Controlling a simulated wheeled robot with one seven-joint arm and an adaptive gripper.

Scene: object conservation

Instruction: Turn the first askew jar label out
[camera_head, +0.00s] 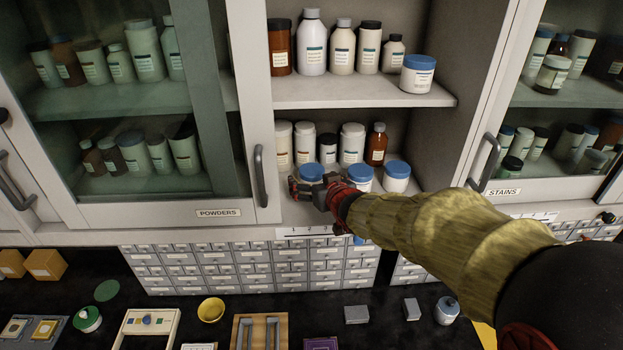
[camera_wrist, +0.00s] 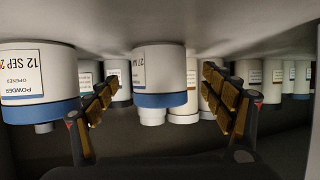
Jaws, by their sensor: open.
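On the lower open shelf, a white jar with a blue lid (camera_head: 312,171) stands behind my gripper (camera_head: 314,188), its body largely hidden there. In the wrist view, which is upside down, the white jar (camera_wrist: 165,68) is between my open fingers (camera_wrist: 160,90), with gaps on both sides. Its label (camera_wrist: 138,70) is turned to the picture's left edge of the jar and shows only partly. A second blue-lidded jar (camera_wrist: 35,75) stands at the left of the wrist view, its label reading "POWDER OPENED 12 SEP".
Another blue-lidded jar (camera_head: 397,177) stands at the right of the lower shelf. Bottles (camera_head: 352,143) stand close behind. A further blue-lidded jar (camera_head: 417,75) stands on the upper shelf (camera_head: 350,93). The glass door (camera_head: 150,110) is at the left, small drawers (camera_head: 250,265) below.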

